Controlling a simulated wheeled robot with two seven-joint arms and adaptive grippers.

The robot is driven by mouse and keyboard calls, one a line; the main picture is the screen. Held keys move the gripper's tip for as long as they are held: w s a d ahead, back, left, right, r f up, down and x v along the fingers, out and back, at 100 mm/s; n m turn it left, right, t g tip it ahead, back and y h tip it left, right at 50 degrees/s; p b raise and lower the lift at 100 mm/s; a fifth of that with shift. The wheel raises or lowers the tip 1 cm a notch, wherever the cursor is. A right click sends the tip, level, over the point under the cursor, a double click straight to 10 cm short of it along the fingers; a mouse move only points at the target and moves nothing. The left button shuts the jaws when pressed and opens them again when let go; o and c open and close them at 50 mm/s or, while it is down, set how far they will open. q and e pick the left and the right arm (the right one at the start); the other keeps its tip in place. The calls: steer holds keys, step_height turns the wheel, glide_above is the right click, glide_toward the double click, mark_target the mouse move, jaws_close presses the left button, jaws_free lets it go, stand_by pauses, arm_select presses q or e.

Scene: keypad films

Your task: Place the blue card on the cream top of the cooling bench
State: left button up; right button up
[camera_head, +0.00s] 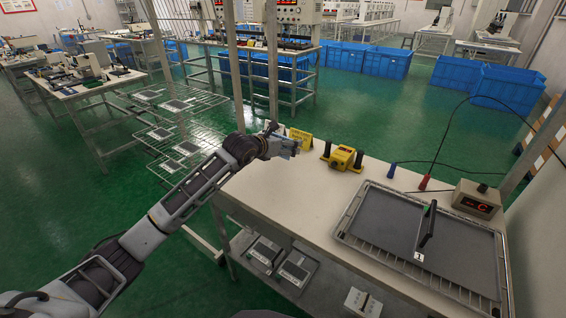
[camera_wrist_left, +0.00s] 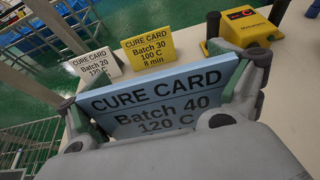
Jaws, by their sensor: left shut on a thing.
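My left gripper (camera_head: 281,143) is at the far left corner of the cooling bench's cream top (camera_head: 285,190). It is shut on the blue card (camera_wrist_left: 160,92), with one finger at each side edge in the left wrist view. The card reads "CURE CARD, Batch 40, 120 C"; its lower part is hidden by the gripper. The card looks roughly upright. I cannot tell whether its lower edge touches the top. A yellow card (camera_wrist_left: 150,49) reading "Batch 30" stands just behind it, with a white card (camera_wrist_left: 95,64) reading "Batch 20" to the left. My right gripper is not in view.
A yellow device (camera_head: 342,157) between black posts stands right of the cards. A grey tray (camera_head: 380,230) with a dark-handled tool (camera_head: 427,228) covers the bench's right side. A display box (camera_head: 477,200) sits at the right back. The cream top's front left is clear.

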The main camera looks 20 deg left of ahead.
mark_target(284, 166)
arm_select(q)
steer(key=shift+f, duration=1.2)
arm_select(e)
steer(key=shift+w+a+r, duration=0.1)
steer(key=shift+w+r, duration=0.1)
arm_select(q)
steer(key=shift+f, duration=0.6)
step_height(284, 166, down, 4)
steer(key=shift+r, duration=0.25)
steer(key=shift+f, duration=0.15)
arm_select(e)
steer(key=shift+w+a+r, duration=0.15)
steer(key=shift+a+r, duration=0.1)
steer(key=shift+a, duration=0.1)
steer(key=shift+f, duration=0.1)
arm_select(q)
steer(key=shift+f, duration=0.1)
